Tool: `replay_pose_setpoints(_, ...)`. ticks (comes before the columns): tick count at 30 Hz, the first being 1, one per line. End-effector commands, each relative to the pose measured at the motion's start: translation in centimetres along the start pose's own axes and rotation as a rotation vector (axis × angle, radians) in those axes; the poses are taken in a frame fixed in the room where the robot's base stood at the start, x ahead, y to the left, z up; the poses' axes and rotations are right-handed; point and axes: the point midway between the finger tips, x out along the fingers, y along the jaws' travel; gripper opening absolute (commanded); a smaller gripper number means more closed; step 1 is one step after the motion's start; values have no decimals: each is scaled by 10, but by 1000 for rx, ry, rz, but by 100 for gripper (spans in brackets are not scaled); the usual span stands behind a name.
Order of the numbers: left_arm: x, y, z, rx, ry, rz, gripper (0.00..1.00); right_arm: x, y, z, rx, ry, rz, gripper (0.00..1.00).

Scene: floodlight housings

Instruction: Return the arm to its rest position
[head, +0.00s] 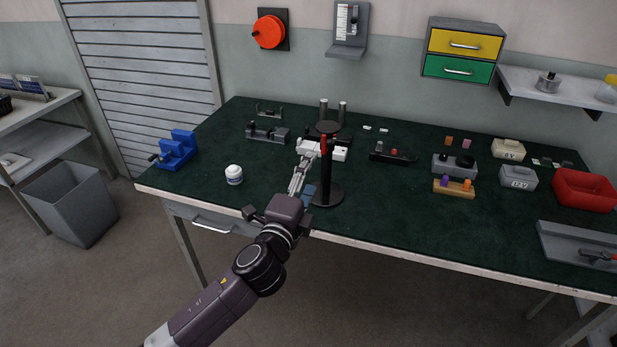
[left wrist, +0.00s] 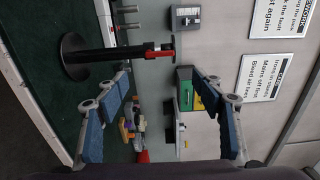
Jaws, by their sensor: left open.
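My left gripper (head: 301,183) is over the front edge of the green-topped bench, its arm coming up from the lower left. In the left wrist view its two blue-padded fingers (left wrist: 165,85) are spread wide with nothing held between them. A black stand (head: 326,175) with a round base and a red upper part is just beyond the gripper; it also shows in the left wrist view (left wrist: 105,55). A white part (head: 335,153) is beside the stand, partly hidden by it. My right gripper is in neither view.
A white jar (head: 234,175) and a blue fixture (head: 177,150) sit left on the bench (head: 390,215). Grey fixtures, a red bin (head: 584,190) and a grey tray (head: 575,245) are to the right. A grey waste bin (head: 70,205) stands on the floor, left.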

Motion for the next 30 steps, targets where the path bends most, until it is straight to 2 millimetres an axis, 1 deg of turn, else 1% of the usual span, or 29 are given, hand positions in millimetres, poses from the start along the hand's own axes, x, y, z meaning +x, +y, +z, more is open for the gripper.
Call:
replay_pose_setpoints(12, 0, 0, 0, 0, -1, 0, 62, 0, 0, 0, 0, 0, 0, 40)
replay_pose_setpoints(14, 0, 5, 2, -6, -3, 9, 62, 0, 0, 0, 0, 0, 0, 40)
replay_pose_setpoints(16, 0, 21, 7, -28, -13, 36, 62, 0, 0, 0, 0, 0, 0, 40)
replay_pose_setpoints(17, 0, 32, 10, -43, -20, 56, 62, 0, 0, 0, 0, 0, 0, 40)
replay_pose_setpoints(20, -3, 87, 26, -124, -55, 148, 62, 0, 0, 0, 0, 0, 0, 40)
replay_pose_setpoints(21, -7, 115, 34, -168, -74, 194, 62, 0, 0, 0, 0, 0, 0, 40)
replay_pose_setpoints(23, -16, 159, 45, -238, -107, 265, 62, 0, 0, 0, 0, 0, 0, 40)
replay_pose_setpoints(24, -24, 189, 52, -285, -131, 311, 62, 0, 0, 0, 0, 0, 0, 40)
replay_pose_setpoints(26, -39, 232, 62, -356, -170, 378, 62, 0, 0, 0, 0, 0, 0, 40)
replay_pose_setpoints(27, -51, 260, 68, -401, -197, 420, 62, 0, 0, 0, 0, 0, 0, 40)
replay_pose_setpoints(29, -71, 301, 75, -470, -239, 482, 62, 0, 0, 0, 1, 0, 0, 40)
replay_pose_setpoints(30, -87, 328, 78, -518, -269, 523, 62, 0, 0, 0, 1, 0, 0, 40)
